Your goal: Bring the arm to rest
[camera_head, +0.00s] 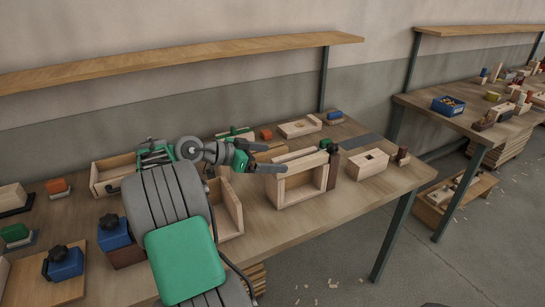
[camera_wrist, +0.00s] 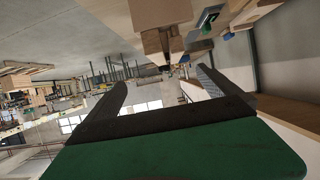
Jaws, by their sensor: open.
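My gripper (camera_head: 270,161) is at the end of my arm, raised over the middle of the wooden workbench (camera_head: 335,217). Its dark fingers point to the right, toward a light wooden box frame (camera_head: 303,182) that stands upright on the bench. In the wrist view the two fingers of my gripper (camera_wrist: 160,85) are spread wide apart with nothing between them. I cannot tell how far the fingertips are from the box frame. My arm hides part of the bench behind it and part of an open wooden frame (camera_head: 232,212) beside it.
A wooden block with a square hole (camera_head: 369,163) stands to the right on the bench. Blue clamps (camera_head: 115,232) with black knobs are at the left. A wooden shelf (camera_head: 180,63) runs along the wall. A second bench (camera_head: 470,117) stands beyond an open floor gap at right.

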